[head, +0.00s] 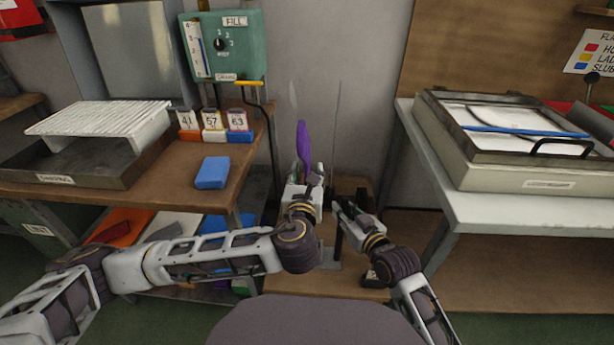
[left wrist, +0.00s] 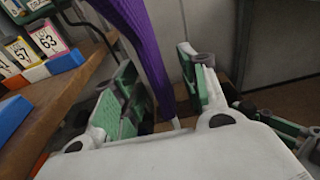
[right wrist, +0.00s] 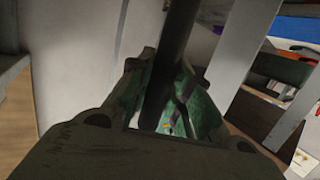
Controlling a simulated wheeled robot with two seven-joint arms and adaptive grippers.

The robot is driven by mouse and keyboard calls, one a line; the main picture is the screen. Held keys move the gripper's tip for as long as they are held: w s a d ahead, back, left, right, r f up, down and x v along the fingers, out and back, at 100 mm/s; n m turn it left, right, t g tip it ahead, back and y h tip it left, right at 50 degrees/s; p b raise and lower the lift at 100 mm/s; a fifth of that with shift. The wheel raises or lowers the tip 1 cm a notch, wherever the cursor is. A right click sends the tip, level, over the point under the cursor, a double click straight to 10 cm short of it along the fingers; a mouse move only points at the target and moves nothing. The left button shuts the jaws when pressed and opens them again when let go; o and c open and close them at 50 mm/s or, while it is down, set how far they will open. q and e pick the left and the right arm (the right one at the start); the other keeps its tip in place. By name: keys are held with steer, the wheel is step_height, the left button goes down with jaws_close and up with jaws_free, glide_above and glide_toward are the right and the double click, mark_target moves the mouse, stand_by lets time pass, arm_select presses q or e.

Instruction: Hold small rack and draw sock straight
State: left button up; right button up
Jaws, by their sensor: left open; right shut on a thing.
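A purple sock (head: 304,140) hangs upright on a thin, pale form at the middle of the head view. In the left wrist view the sock (left wrist: 147,45) passes between the finger pads, with a pale strip showing below it. My left gripper (head: 310,174) is open around the sock's lower part; its pads stand apart from the cloth. My right gripper (head: 340,206) is shut on the dark post of the small rack (head: 338,240). The post (right wrist: 178,40) fills the gap between the fingers in the right wrist view. The arms partly hide the rack's base.
A wooden bench (head: 150,185) on the left bears a blue block (head: 212,173), number cards (head: 213,122) and a louvred tray (head: 100,120). A green fill box (head: 222,45) stands behind. On the right, a white table (head: 520,212) carries a framed press (head: 520,150).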

arm_select(q)
steer(key=shift+s, duration=0.1)
steer(key=s, duration=0.9)
stand_by(0.8)
steer(key=shift+w, duration=0.1)
stand_by(0.5)
arm_select(e)
steer(key=o, duration=0.8)
steer(key=shift+o, duration=0.2)
steer(key=shift+s, duration=0.1)
steer(key=v, duration=1.1)
steer(key=shift+s+d, duration=0.2)
steer(key=shift+s, duration=0.1)
steer(key=shift+r, duration=0.1)
